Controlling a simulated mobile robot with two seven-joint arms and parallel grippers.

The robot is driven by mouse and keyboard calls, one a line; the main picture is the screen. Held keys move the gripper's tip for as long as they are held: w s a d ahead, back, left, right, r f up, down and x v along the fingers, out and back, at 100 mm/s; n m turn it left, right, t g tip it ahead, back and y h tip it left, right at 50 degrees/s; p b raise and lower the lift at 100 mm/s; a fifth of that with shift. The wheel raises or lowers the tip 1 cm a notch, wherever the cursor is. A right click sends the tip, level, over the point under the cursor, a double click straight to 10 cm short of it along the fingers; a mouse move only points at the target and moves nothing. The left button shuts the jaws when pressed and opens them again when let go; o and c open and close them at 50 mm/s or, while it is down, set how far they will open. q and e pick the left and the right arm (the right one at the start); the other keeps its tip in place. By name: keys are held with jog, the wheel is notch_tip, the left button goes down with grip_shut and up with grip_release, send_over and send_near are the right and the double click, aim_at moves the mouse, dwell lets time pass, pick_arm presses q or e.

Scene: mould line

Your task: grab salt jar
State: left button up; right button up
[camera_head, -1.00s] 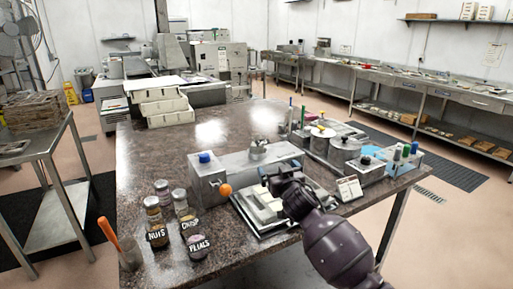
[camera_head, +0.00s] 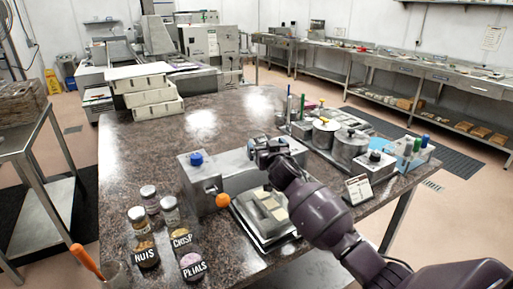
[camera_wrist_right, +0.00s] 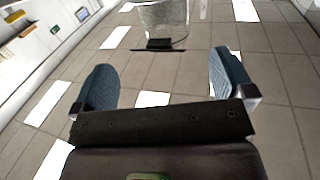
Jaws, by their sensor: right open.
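No jar in the head view has a readable salt label. Several small jars stand at the front left of the dark stone table (camera_head: 150,160): one labelled nuts (camera_head: 144,246), one labelled crisp (camera_head: 174,222), one with pink contents whose label looks like petals (camera_head: 192,262), and one behind them (camera_head: 151,205) whose label I cannot see. My right gripper (camera_head: 268,147) is right of the jars, over the grey metal unit. In the right wrist view its fingers (camera_wrist_right: 164,82) are apart with nothing between them. Beyond them is a clear glass container (camera_wrist_right: 164,17) with a dark patch; I cannot tell whether it is salt.
A grey box with a blue knob (camera_head: 196,160) and an orange ball (camera_head: 222,200) stand beside the jars. Metal pots (camera_head: 348,146) and a bottle rack (camera_head: 408,152) are on the right. White trays (camera_head: 145,95) are stacked at the back left. The table's middle back is clear.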

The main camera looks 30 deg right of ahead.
aim_at(261, 140)
jog(key=shift+w+d, duration=0.15)
jog(key=shift+w, duration=0.9)
jog(key=shift+w+d, duration=0.2)
jog(key=shift+w, duration=0.9)
jog(key=shift+w+d, duration=0.15)
jog(key=shift+w, duration=0.9)
jog(key=shift+c, duration=0.3)
jog(key=c, duration=1)
